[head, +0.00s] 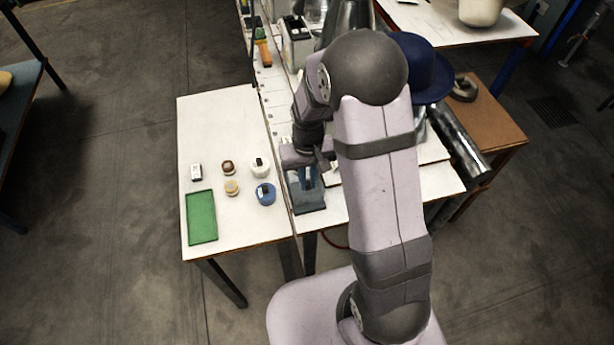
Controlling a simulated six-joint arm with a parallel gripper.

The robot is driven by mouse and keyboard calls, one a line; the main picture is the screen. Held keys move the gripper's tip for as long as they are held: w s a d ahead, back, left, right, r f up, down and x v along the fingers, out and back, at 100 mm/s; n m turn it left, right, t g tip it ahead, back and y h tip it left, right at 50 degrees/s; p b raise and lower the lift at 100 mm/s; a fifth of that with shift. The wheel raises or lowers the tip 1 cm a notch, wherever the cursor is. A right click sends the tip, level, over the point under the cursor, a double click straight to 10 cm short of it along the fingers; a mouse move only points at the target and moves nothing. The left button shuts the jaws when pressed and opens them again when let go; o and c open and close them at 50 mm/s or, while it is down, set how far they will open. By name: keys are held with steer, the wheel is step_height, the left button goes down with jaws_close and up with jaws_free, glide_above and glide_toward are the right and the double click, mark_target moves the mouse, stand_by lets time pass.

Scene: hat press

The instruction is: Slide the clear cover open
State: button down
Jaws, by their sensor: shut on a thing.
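A small dark bluish box (309,205) stands near the front edge of the white table, just right of the seam between the two tabletops. Its see-through top looks like the clear cover (298,192); its edges are too small to make out. My gripper (308,176) points down over the back part of this box and is shut on the cover. My own wrist and fingers hide the exact grip, and I cannot tell how far the cover stands open.
On the left tabletop lie a green tray (201,217), a blue round container (265,194), a white round container (260,168) and several small items. A blue hat (425,68) and a metal cylinder (457,140) are at the right. My arm blocks much of the middle.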

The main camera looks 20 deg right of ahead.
steer(key=c, duration=1.8)
jaws_free()
steer(key=shift+o, duration=0.2)
steer(key=shift+r, duration=0.15)
steer(key=shift+r+b, duration=1)
steer(key=shift+r, duration=2.55)
steer(key=shift+w, duration=0.15)
steer(key=s+d, duration=0.1)
steer(key=s, duration=1.5)
steer(key=shift+d+r, duration=0.25)
steer(key=shift+r, duration=0.15)
